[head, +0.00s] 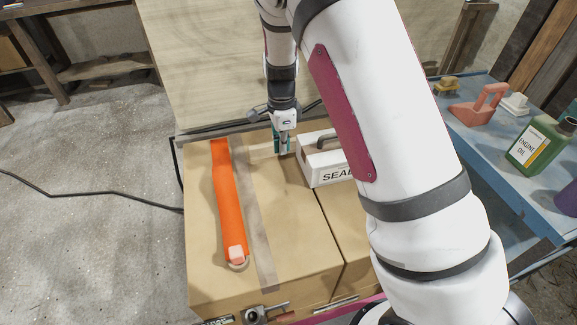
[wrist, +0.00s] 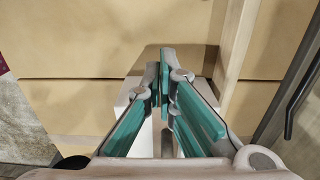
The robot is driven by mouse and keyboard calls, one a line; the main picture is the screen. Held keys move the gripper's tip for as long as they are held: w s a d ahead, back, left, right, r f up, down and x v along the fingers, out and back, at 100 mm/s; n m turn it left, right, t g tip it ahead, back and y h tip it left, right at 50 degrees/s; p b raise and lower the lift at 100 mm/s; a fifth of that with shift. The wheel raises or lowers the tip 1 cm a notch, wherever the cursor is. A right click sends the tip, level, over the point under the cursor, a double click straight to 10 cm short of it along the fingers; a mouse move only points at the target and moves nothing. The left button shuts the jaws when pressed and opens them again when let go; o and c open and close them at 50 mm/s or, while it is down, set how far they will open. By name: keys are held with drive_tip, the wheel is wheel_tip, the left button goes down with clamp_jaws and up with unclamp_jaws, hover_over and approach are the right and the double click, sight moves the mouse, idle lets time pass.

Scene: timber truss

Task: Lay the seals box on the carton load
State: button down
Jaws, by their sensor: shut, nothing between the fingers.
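The seals box (head: 318,170) is white with black "SEAL" lettering and a dark handle on top. In the head view it sits on top of the carton load (head: 292,250), near its back edge, with its right part hidden behind my arm. My gripper (head: 282,150), with teal finger pads, is just left of the box's left end. In the wrist view my gripper (wrist: 165,85) is shut with nothing between the fingers.
An orange strap (head: 228,195) lies along the left carton. A blue table (head: 480,140) at right holds a green engine oil jug (head: 539,143) and a salmon-coloured handled tool (head: 480,108). A pale board (head: 205,65) stands behind the cartons. A black cable crosses the floor at left.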

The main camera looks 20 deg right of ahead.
sight(302, 174)
wheel_tip(302, 174, down, 11)
drive_tip(key=shift+r, duration=0.2)
drive_tip(key=d, duration=0.2)
drive_tip(key=shift+d+r, duration=0.2)
drive_tip(key=shift+d, duration=0.75)
drive_tip(key=shift+d, duration=0.1)
drive_tip(key=shift+d, duration=1.05)
